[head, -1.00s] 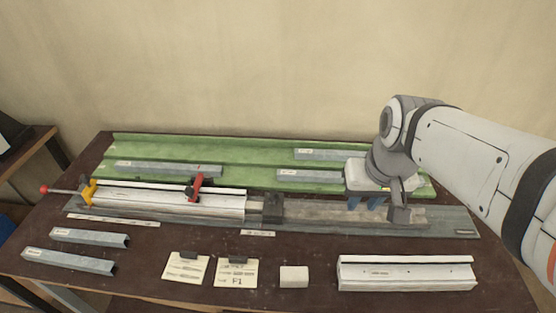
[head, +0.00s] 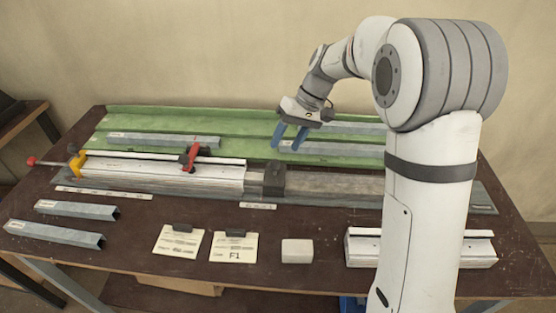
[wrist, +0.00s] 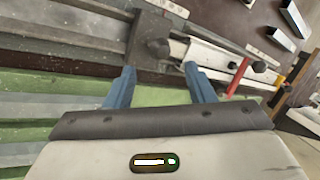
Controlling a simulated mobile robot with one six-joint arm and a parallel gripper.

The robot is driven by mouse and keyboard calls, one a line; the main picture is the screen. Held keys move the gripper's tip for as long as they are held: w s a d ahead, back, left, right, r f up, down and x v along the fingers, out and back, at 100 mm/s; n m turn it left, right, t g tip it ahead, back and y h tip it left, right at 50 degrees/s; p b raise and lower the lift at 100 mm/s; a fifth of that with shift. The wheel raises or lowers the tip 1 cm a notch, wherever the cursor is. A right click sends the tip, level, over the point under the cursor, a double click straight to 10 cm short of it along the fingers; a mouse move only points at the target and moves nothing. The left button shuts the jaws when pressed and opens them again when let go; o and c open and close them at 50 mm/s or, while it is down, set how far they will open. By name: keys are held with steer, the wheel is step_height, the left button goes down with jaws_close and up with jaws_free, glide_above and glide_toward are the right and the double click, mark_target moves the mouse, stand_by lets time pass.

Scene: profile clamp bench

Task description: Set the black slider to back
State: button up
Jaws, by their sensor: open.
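The black slider (head: 273,178) is a dark block on the long rail, just right of the white profile (head: 215,178), near the rail's middle. It also shows in the wrist view (wrist: 151,38), ahead of the fingers. My gripper (head: 288,139) has blue fingers, spread apart with nothing between them. It hangs over the green rack, behind and above the slider, apart from it. In the wrist view my gripper (wrist: 158,72) has the slider roughly between its fingertip directions.
A red clamp (head: 192,153) and a yellow end piece (head: 77,163) sit on the rail's left. Grey bars lie on the green rack (head: 120,118). Two cards, a pale block (head: 297,251) and another white profile (head: 365,248) lie in front. My arm hides the rail's right part.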

steer(key=x, duration=0.6)
steer(key=shift+a+f, duration=0.1)
steer(key=shift+f, duration=0.1)
jaws_close()
stand_by(0.3)
